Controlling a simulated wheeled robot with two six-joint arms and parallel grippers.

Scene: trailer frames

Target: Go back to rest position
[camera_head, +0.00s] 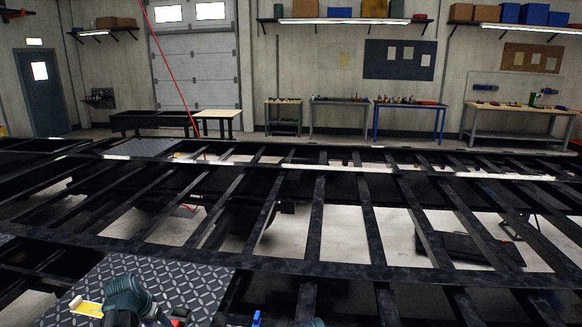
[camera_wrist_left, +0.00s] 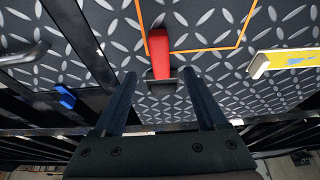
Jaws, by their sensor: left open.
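My left gripper (camera_wrist_left: 158,73) is open in the left wrist view, its two dark fingers apart above a diamond-patterned metal plate (camera_wrist_left: 215,20). A red-handled tool (camera_wrist_left: 159,48) lies on the plate just beyond the fingertips, its lower end between them in the picture; I cannot tell if they touch. My teal left arm shows at the bottom left of the head view, where its fingers are not clear. My right gripper is not in view.
A yellow and white block (camera_head: 86,307) lies on the plate; it also shows in the left wrist view (camera_wrist_left: 284,60). A blue piece (camera_head: 256,318) is beside the plate. Black trailer frames (camera_head: 320,220) with open gaps fill the middle. Workbenches (camera_head: 408,106) line the back wall.

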